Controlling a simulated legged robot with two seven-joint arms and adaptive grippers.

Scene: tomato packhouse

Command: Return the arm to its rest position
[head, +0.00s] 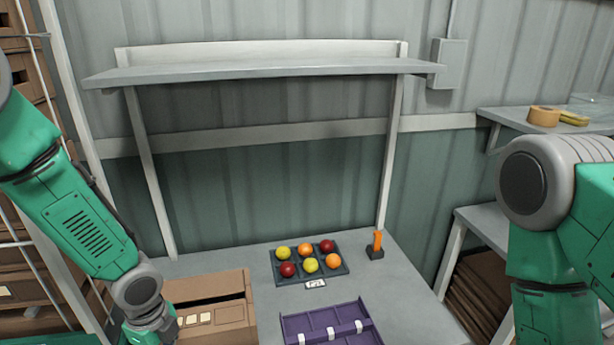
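My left arm (75,215) comes in from the left and bends down at its wrist (137,290) beside the cardboard box. Its gripper is below the picture edge or hidden. My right arm (550,265) hangs at the right side, and its gripper is out of view below. Neither arm touches the tray.
The table (410,310) carries an open cardboard box (215,325), a purple divided tray (320,317) and an orange-handled tool in a dark stand (376,248). A shelf (260,68) spans above. A side shelf (545,122) holds tape. The table's right part is clear.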

